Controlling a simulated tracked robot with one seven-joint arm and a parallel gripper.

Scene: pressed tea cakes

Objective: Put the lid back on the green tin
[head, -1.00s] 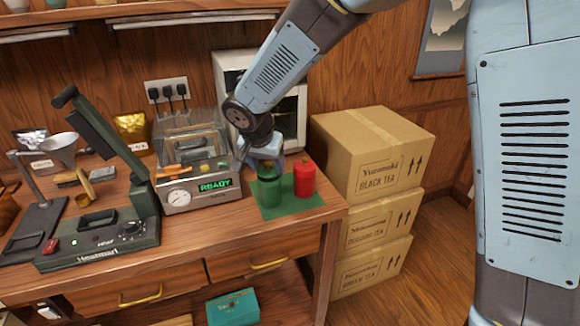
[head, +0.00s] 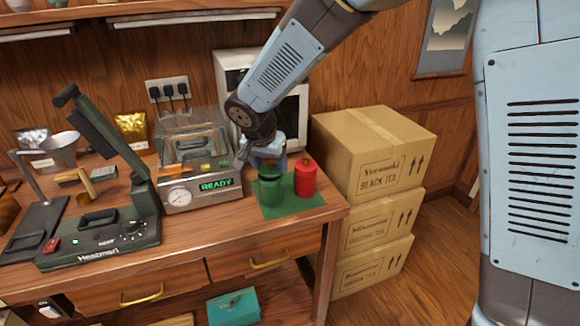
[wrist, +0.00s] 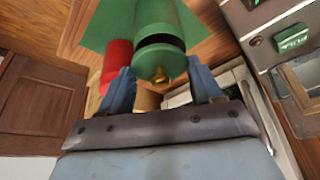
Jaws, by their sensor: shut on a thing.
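The green tin (head: 269,193) stands upright on a green mat (head: 297,211) at the right end of the bench. My gripper (wrist: 161,82) is shut on the green lid (wrist: 160,62), which has a brass knob (wrist: 160,78). In the wrist view the lid is at the mouth of the tin body (wrist: 158,15), with a dark crescent gap between them on the side facing the camera. The lid looks slightly tilted or not flush. In the head view my gripper (head: 268,153) is right above the tin and partly hides the lid.
A red tin (head: 305,178) stands close to the right of the green tin. A machine with a READY display (head: 216,185) is close on the left. A pale-framed appliance (head: 232,68) is behind. Stacked cardboard boxes (head: 385,165) stand beyond the bench's right edge.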

